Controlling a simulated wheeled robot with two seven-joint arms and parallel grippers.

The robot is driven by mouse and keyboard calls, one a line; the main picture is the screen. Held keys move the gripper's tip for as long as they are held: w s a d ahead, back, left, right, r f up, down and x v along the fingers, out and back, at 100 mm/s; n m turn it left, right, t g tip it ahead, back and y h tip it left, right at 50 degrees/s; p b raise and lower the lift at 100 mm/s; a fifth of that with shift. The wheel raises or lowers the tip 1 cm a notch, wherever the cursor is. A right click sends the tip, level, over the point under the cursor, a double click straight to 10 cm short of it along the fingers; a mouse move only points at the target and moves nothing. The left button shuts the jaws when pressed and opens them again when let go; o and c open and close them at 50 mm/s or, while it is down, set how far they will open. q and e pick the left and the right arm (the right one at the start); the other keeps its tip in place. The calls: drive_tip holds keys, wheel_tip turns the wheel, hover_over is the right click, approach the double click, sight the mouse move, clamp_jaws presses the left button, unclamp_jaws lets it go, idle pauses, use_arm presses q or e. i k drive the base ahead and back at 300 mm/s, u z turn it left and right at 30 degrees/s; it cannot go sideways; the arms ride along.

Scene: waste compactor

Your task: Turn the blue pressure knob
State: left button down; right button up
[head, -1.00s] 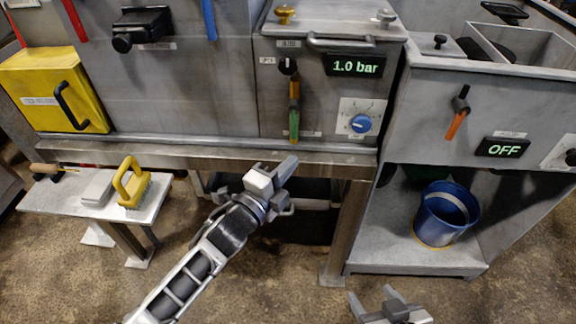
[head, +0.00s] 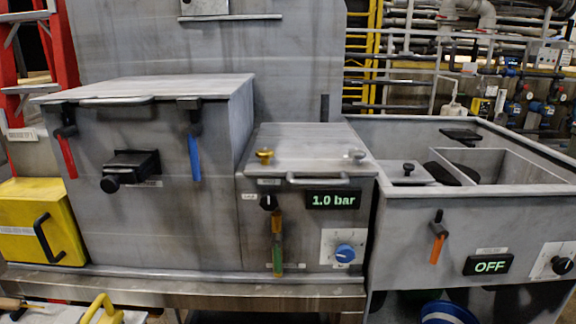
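The blue pressure knob (head: 345,253) sits on a white dial plate at the lower right of the middle box's front panel (head: 307,225). The display (head: 333,200) above it reads 1.0 bar. Neither of my grippers shows in the head view now, and nothing covers the knob.
A black knob (head: 268,202) and a lever with a green and orange scale (head: 277,245) are left of the blue knob. A handle (head: 317,180) crosses above the display. On the right unit are an orange lever (head: 437,238), an OFF display (head: 488,265) and a black knob (head: 562,265).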

sight(344, 254)
drive_tip(key=z, duration=1.55)
drive_tip(key=k, duration=1.1)
drive_tip(key=u, duration=1.55)
